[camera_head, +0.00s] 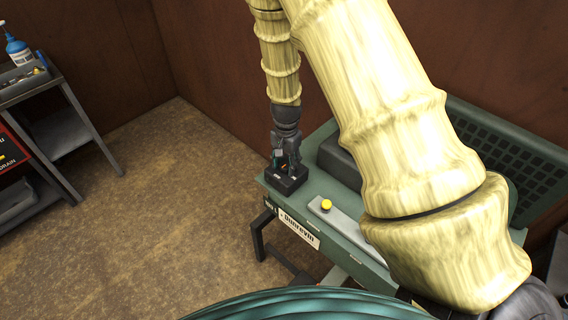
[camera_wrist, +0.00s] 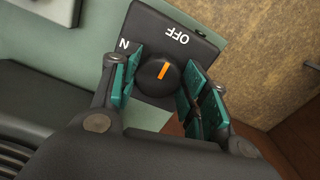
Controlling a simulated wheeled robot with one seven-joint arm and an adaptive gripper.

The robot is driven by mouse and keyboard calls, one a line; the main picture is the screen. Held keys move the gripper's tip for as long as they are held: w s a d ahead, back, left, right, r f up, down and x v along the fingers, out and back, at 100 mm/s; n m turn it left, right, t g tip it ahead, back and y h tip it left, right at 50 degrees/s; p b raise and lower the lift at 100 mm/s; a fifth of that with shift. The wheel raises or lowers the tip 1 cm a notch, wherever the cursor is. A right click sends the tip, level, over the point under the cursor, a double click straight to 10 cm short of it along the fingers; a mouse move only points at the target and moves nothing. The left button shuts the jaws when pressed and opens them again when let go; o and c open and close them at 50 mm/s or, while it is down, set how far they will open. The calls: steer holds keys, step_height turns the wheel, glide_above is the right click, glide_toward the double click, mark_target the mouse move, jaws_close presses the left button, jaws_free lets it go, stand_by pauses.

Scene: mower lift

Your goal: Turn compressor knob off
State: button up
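The compressor knob (camera_wrist: 158,76) is a round black dial with an orange pointer line, on a black box (camera_wrist: 150,28) marked OFF and a partly hidden label ending in N. The pointer is tilted slightly, its upper end towards the side of OFF. My gripper (camera_wrist: 158,82) is over the knob with its teal-padded fingers on either side of it. In the head view, my gripper (camera_head: 287,162) points down at the box (camera_head: 288,181) on the green bench's corner.
A grey cart (camera_head: 50,90) with a spray bottle (camera_head: 17,48) stands at left. Brown floor between is clear.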

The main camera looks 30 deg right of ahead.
mark_target(288, 164)
steer(key=shift+s+d+f, duration=0.15)
steer(key=shift+s, duration=0.25)
steer(key=shift+d, duration=0.15)
steer(key=shift+w+r, duration=0.2)
steer(key=shift+a+r, duration=0.2)
steer(key=shift+r, duration=0.05)
step_height(288, 164, up, 11)
steer(key=shift+s+d+r, duration=0.15)
steer(key=shift+d, duration=0.05)
stand_by(0.4)
